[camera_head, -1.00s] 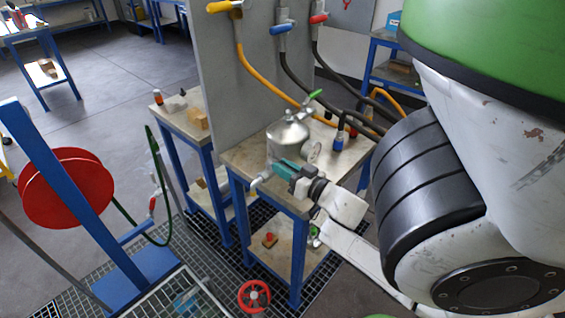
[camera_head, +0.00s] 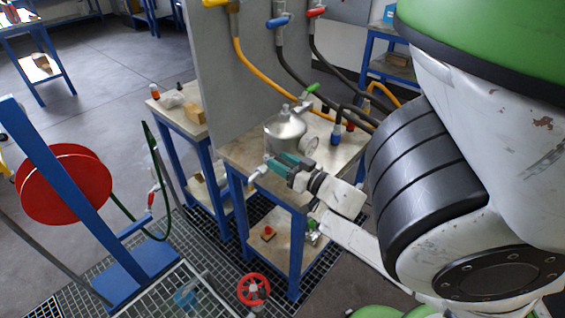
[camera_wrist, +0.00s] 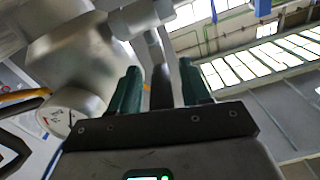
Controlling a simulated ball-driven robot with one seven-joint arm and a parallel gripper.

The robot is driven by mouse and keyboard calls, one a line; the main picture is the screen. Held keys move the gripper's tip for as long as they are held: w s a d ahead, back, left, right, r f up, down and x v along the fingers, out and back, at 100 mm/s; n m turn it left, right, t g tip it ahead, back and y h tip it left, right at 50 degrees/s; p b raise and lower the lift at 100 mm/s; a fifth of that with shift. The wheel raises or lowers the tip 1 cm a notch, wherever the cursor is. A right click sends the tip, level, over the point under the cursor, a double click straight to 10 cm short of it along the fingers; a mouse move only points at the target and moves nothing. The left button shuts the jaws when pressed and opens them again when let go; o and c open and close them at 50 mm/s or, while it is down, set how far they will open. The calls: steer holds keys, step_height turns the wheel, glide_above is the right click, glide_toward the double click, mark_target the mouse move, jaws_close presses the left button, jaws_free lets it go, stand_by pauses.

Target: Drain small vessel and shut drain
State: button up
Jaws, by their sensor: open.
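The small silver vessel (camera_head: 284,132) stands upright on a bench, with a round gauge (camera_head: 309,145) on its right side and a green-handled valve (camera_head: 312,88) at its top. A pale drain pipe (camera_head: 258,173) sticks out low at its left front. My gripper (camera_head: 275,163) is at the vessel's lower front, its teal fingers close to the drain pipe. In the wrist view my gripper (camera_wrist: 160,88) is open, with a dark grey bar between the fingers; I cannot tell whether they touch it. The vessel (camera_wrist: 72,58) and gauge (camera_wrist: 58,118) show at left there.
A grey panel (camera_head: 240,75) with yellow, blue and red valve handles and hoses rises behind the vessel. A red hose reel (camera_head: 65,185) on a blue frame stands at left. A red handwheel (camera_head: 253,289) is low at the front. Open floor lies at upper left.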

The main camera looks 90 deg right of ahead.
steer(key=b+v, duration=0.1)
steer(key=v, duration=0.9)
steer(key=shift+s+a, duration=0.3)
